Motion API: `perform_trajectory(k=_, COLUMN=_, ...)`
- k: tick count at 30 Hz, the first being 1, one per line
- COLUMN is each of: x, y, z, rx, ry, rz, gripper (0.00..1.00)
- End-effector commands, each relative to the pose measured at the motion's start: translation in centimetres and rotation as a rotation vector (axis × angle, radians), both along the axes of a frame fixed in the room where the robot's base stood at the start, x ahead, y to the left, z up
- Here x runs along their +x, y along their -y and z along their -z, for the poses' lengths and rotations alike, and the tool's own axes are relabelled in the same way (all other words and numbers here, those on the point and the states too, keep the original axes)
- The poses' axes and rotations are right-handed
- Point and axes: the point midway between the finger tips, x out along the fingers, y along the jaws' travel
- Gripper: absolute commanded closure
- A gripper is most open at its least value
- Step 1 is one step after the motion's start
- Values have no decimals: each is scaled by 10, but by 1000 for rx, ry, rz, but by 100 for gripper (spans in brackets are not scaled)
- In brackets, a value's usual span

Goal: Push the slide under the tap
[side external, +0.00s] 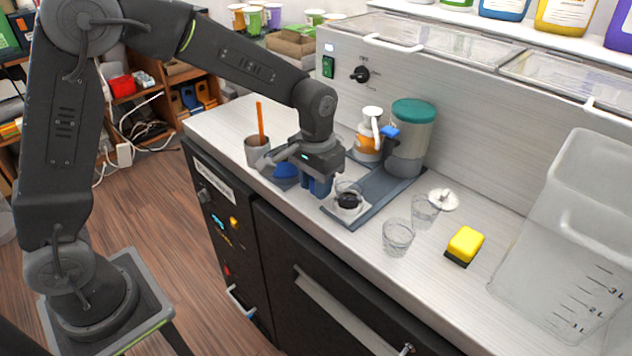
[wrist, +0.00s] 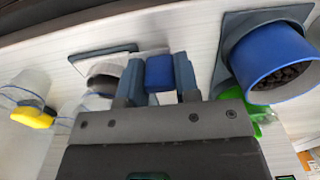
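The slide (side external: 357,222) is a small grey plate at the front end of a dark grey base (side external: 385,190). A clear cup with a dark ring (side external: 348,201) stands on it. The blue tap (side external: 390,132) is on the grey tank with a green lid (side external: 412,118), behind the slide. My gripper (side external: 319,188) is low at the slide's left side. In the wrist view, my gripper's fingers (wrist: 160,80) flank a bright blue block (wrist: 160,72) and appear to touch both its sides. The block's join to the slide is hidden.
A blue cup of dark beans (wrist: 270,62) is close beside my gripper. A grey cup with an orange stick (side external: 257,150) stands to the left. Clear cups (side external: 397,237) and a yellow sponge (side external: 465,244) are to the right. An orange-and-white bottle (side external: 369,140) stands behind.

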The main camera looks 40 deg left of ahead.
Motion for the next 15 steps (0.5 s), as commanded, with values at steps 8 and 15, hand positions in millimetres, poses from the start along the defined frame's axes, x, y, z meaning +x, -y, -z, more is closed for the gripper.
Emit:
perform_trajectory(k=8, x=0, y=0, z=-1, rx=-1, ry=0, rz=0, gripper=100)
perform_trajectory(k=15, x=14, y=0, z=0, rx=-1, ry=0, rz=-1, gripper=100)
